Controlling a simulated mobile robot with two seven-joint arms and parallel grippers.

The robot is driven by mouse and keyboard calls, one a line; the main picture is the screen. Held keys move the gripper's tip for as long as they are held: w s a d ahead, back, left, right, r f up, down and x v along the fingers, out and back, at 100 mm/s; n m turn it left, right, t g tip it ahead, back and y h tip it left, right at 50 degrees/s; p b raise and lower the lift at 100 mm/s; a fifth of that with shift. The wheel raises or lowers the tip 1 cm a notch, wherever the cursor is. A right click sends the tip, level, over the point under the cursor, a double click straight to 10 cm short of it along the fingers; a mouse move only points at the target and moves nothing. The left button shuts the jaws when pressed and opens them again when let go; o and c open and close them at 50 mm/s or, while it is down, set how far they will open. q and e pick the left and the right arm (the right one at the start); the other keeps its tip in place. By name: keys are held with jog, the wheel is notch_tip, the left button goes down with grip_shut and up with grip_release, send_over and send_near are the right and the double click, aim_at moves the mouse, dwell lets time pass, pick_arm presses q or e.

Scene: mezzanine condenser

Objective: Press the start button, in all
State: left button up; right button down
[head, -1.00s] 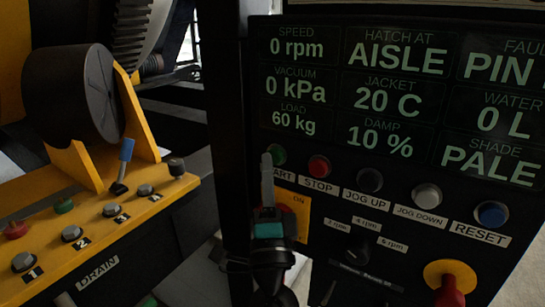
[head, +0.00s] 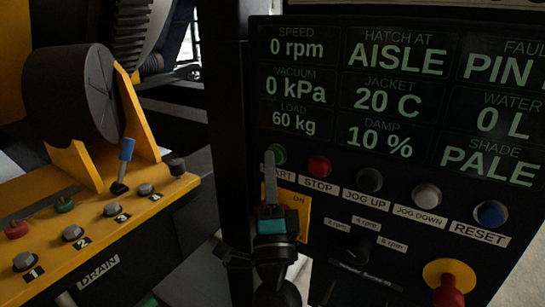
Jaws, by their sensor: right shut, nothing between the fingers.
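The green start button (head: 279,155) is at the left of the button row on the black control panel (head: 333,213). Its label is partly covered, with "ART" showing. My right gripper (head: 270,160) is shut and empty, pointing up, its fingertips just left of the button and overlapping its edge in the head view. I cannot tell whether the fingertips touch the button. My left gripper is not in view. The display (head: 403,100) reads 0 rpm, 0 kPa, 60 kg, hatch at AISLE.
To the right sit the red stop button (head: 319,166), jog up button (head: 369,180), jog down button (head: 426,197), blue reset button (head: 491,214) and a red mushroom knob (head: 449,290). At left is a yellow console (head: 95,235) with a blue-tipped lever (head: 126,150).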

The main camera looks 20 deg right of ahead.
jog(key=shift+s+a, duration=0.55)
jog(key=shift+a, duration=0.1)
jog(key=shift+s+a+p, duration=0.2)
jog(key=shift+s+a, duration=0.6)
jog(key=shift+a, duration=0.2)
jog(key=shift+s+a+p, duration=0.15)
jog(key=shift+s+a, duration=0.6)
jog(key=shift+a, duration=0.2)
